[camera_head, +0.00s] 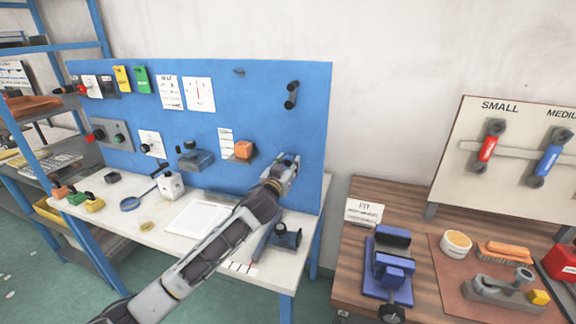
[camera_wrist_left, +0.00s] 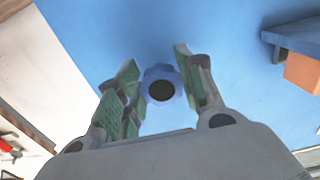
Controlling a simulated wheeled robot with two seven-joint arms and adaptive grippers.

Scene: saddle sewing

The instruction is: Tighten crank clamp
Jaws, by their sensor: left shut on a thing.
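My left gripper (camera_head: 289,164) is at the lower right part of the blue upright panel (camera_head: 215,110), its arm reaching up from the bottom of the head view. In the left wrist view my left gripper (camera_wrist_left: 157,80) is shut on a round blue knob (camera_wrist_left: 161,74) with a dark centre, its fingers on either side. The blue panel fills the background there. In the head view the gripper hides the knob, so I cannot tell how it joins the clamp. A dark crank-like handle (camera_head: 291,95) is on the panel above the gripper. My right gripper is not in view.
An orange block (camera_head: 244,149) sits on a panel bracket left of the gripper. The white bench (camera_head: 150,236) holds a paper sheet, a white block (camera_head: 171,186) and a dark blue clamp-like part (camera_head: 287,236). A blue vise (camera_head: 388,262) stands on the wooden table to the right.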

